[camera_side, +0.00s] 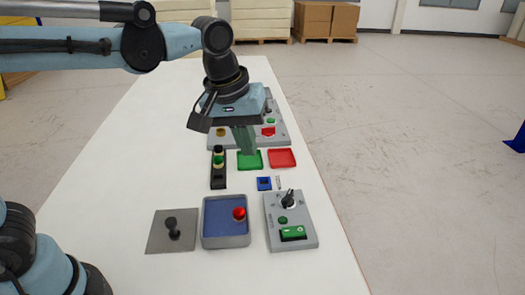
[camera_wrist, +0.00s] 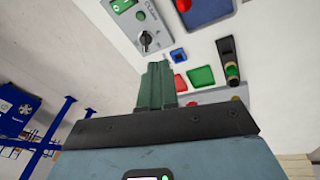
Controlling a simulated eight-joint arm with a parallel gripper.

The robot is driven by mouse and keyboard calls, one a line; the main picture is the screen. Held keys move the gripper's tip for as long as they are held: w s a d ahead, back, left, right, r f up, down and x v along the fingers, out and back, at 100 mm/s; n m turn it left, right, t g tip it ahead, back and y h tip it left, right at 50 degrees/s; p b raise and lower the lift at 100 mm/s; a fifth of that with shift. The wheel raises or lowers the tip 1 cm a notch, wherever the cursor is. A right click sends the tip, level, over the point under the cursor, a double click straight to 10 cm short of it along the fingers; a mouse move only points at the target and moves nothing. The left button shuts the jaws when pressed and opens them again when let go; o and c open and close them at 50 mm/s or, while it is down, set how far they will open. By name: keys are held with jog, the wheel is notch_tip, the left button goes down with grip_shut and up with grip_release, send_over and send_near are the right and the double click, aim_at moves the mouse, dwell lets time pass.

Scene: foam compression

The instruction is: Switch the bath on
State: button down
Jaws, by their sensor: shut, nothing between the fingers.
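A grey panel (camera_side: 308,222) at the front right of the table carries a black knob (camera_side: 288,199), a green button (camera_side: 283,219) and a green rocker switch (camera_side: 293,233). In the wrist view the panel reads "CLEAN" beside its knob (camera_wrist: 147,40); its rocker (camera_wrist: 122,5) is cut by the top edge. Left of the panel is a grey box (camera_side: 227,243) with a blue inside and a red-topped object (camera_side: 239,214) in it. My gripper (camera_side: 245,152) is shut and empty, pointing down near the green tray, behind the panel and apart from it.
A green tray (camera_side: 250,160), a red tray (camera_side: 282,158), a black holder (camera_side: 218,180) and a small blue block (camera_side: 264,184) lie mid-table. A grey plate (camera_side: 172,236) with a black knob is front left. Another grey panel (camera_side: 280,136) is behind my gripper. The table's left side is clear.

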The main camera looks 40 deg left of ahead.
aim_at(299, 228)
jog(key=w+d+f+n+g, duration=0.1)
jog(key=w+d+n+g, duration=0.1)
jog(key=d, duration=0.9)
jog(key=shift+w+f+n+g+y, duration=0.25)
jog(key=shift+w+n+g+y, duration=0.25)
jog(key=shift+n, duration=0.4)
jog(key=shift+a, duration=0.1)
notch_tip(299, 228, down, 14)
jog(key=shift+f, duration=0.1)
jog(key=shift+w+f, duration=0.1)
